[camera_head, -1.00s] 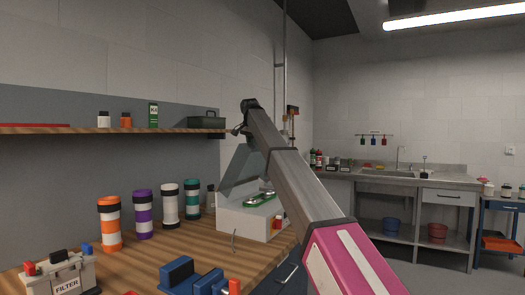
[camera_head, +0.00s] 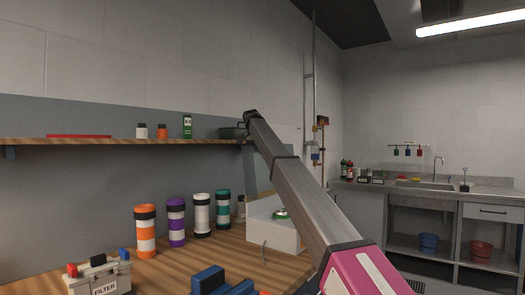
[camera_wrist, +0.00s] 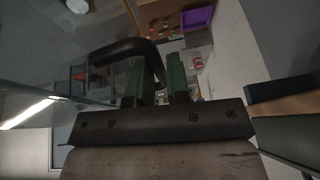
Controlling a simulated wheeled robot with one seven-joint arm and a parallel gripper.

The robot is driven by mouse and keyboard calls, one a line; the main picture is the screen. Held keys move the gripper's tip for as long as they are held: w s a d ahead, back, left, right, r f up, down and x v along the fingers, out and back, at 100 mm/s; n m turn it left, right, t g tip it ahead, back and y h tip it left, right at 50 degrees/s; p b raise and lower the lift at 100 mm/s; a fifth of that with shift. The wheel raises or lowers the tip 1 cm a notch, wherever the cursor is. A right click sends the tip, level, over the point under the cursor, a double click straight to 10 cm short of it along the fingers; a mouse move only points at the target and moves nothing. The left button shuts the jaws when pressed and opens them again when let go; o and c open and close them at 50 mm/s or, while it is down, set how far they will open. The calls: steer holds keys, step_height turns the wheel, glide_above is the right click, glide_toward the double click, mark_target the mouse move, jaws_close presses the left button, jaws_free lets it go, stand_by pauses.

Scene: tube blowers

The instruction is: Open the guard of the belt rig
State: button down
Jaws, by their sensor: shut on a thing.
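In the wrist view, the green fingers of my gripper (camera_wrist: 156,82) are shut on a curved black handle (camera_wrist: 122,48). In the head view, the arm's end is near the guard's upper edge, and the fingers cannot be made out.
A wooden shelf (camera_head: 85,142) with small bottles and a dark green box (camera_head: 231,132) runs just left of my arm's end. Orange, purple, white and teal cylinders stand left of the rig. A filter box (camera_head: 100,278) and a blue block (camera_head: 208,279) are at the bench front.

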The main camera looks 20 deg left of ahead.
steer(key=shift+s+a+f, duration=0.1)
steer(key=shift+a+f, duration=0.35)
steer(key=shift+f, duration=0.3)
steer(key=c, duration=1.2)
jaws_free()
steer(key=shift+o, duration=0.2)
steer(key=shift+s, duration=0.1)
steer(key=shift+d, duration=0.1)
steer(key=w+v, duration=0.1)
steer(key=v, duration=1)
steer(key=shift+s+r, duration=0.15)
steer(key=shift+r, duration=0.45)
